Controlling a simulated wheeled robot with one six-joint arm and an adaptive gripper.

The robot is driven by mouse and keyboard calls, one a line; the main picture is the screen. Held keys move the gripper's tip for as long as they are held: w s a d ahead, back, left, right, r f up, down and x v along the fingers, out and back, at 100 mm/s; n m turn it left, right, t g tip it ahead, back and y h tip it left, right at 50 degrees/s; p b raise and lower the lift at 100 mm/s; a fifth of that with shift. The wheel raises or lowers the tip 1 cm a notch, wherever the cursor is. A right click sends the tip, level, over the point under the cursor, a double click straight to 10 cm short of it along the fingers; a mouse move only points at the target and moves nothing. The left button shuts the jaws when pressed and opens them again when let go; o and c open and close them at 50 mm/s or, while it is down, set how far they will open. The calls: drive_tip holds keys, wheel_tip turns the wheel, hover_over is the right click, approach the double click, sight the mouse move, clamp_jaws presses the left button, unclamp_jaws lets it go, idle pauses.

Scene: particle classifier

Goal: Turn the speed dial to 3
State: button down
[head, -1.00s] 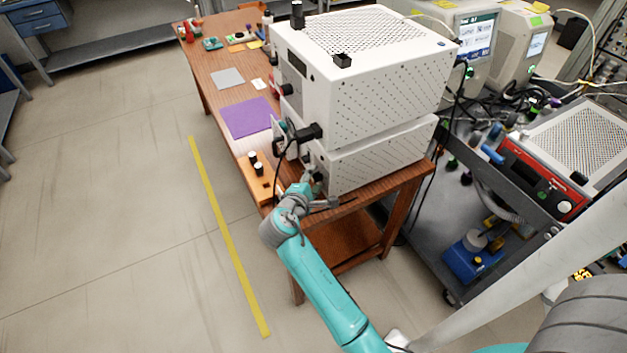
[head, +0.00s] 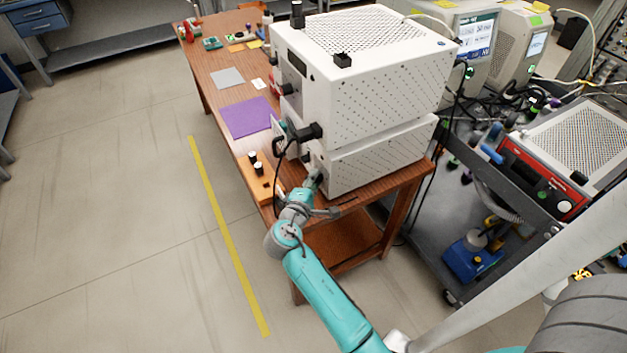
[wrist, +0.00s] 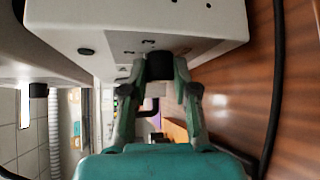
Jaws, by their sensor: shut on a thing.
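The speed dial (wrist: 159,65) is a dark, round knob on the front of the lower white instrument (head: 380,158). In the wrist view my gripper (wrist: 161,76) has one finger on each side of the dial, shut on it. The dial's markings and pointer are not readable, so its setting cannot be told. In the head view my gripper (head: 313,180) is at the lower instrument's front face, near the table's near corner, and the dial is hidden there.
A second white instrument (head: 390,85) is stacked on top. A black cable (head: 277,170) hangs at the front. An orange block with black-capped items (head: 258,178) stands left of my gripper on the wooden table (head: 225,75). The floor left of the table is clear.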

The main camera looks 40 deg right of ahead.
idle(0.4)
drive_tip(key=c, duration=0.9)
unclamp_jaws()
drive_tip(key=shift+a, duration=0.1)
drive_tip(key=v, duration=1.2)
drive_tip(key=shift+f, duration=0.3)
